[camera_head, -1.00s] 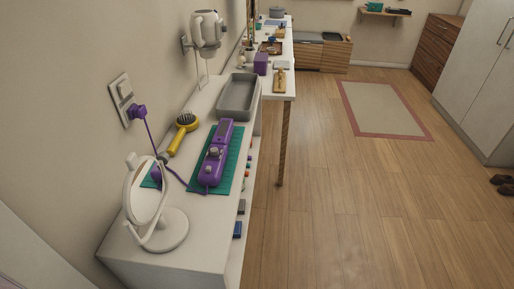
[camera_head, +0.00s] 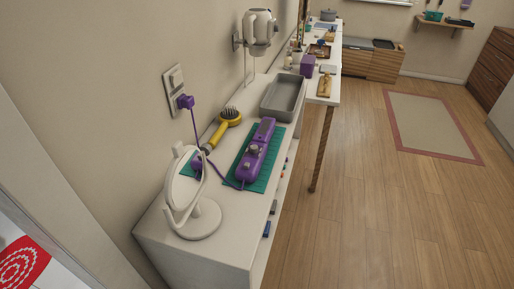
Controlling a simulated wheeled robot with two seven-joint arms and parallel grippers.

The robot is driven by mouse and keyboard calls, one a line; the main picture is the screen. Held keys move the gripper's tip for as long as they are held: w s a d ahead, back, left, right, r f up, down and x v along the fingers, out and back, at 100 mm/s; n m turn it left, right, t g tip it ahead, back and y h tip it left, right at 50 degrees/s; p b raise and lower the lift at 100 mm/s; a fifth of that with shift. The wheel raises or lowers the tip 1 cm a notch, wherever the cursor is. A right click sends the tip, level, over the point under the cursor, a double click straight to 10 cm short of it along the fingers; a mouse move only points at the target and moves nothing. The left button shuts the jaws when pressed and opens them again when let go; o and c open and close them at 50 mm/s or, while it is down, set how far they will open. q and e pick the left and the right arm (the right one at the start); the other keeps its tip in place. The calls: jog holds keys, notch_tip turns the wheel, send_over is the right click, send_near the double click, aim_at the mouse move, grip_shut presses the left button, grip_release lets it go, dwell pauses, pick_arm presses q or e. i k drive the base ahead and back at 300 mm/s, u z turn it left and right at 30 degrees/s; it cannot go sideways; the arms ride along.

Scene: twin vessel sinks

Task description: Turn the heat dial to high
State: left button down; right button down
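A purple device (camera_head: 257,150) with a grey dial-like knob (camera_head: 254,149) on its top lies on a green mat (camera_head: 232,178) on the white shelf. It looks like the thing that bears the heat dial; the dial's setting is too small to read. A purple cord (camera_head: 194,128) runs from it to a purple plug (camera_head: 185,102) in the wall socket. Neither of my grippers shows in the head view.
A white round mirror (camera_head: 195,215) stands at the shelf's near end. A yellow brush (camera_head: 217,133) lies by the wall, and a grey tray (camera_head: 284,98) sits behind the device. A white dryer-like unit (camera_head: 259,32) hangs on the wall. The wooden floor (camera_head: 390,215) to the right is clear.

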aim_at(254, 149)
jog(key=u, duration=2.15)
jog(key=k, duration=0.35)
jog(key=z, duration=1.05)
